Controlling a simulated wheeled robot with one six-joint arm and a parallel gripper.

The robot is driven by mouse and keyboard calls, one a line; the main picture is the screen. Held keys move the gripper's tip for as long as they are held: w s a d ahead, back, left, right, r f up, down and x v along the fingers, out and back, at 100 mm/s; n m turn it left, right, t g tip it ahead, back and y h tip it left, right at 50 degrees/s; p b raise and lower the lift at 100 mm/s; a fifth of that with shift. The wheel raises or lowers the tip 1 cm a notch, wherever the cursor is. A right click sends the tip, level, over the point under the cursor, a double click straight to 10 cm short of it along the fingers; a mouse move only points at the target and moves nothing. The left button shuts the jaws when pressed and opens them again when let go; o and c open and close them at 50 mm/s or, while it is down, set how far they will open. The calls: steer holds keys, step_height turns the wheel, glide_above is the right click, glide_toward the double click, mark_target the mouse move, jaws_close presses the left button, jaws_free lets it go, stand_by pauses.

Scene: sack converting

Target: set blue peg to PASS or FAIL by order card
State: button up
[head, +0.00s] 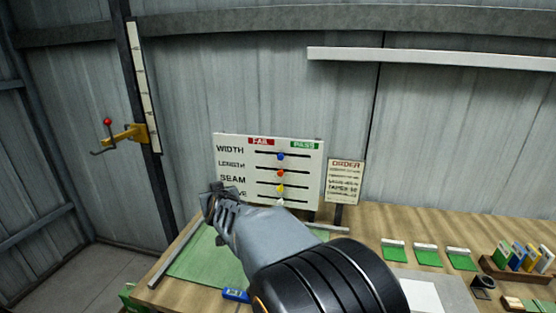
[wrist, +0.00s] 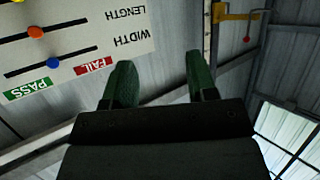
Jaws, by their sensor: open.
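The white peg board (head: 234,145) stands at the back of the table, with FAIL on a red label (head: 261,142) and PASS on a green label (head: 305,146). The blue peg (head: 281,156) sits mid-slot in the top WIDTH row. In the wrist view the board appears upside down, with the blue peg (wrist: 54,62) midway along its slot. The order card (head: 345,181) stands right of the board; its small lines are hard to read. My gripper (head: 214,190) is at the board's lower left, open and empty. Its green fingers (wrist: 158,82) are apart, clear of the blue peg.
An orange peg (head: 280,173) and a yellow peg (head: 280,188) sit in lower rows; my arm partly covers the bottom row. A green mat (head: 196,262) lies under my arm. A yellow bracket with a red knob (head: 108,122) is on the left post.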

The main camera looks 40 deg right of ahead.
steer(key=d+m+h, duration=0.3)
steer(key=d+h, duration=0.3)
steer(key=d, duration=0.4)
steer(key=m+g+h, duration=0.3)
steer(key=g+h, duration=0.1)
glide_toward(280, 158)
steer(key=shift+h, duration=0.3)
steer(key=p+x, duration=0.2)
steer(key=x, duration=0.9)
steer(key=shift+a+f+p, duration=0.1)
steer(key=shift+f+p, duration=0.1)
steer(key=shift+p, duration=0.2)
jaws_close()
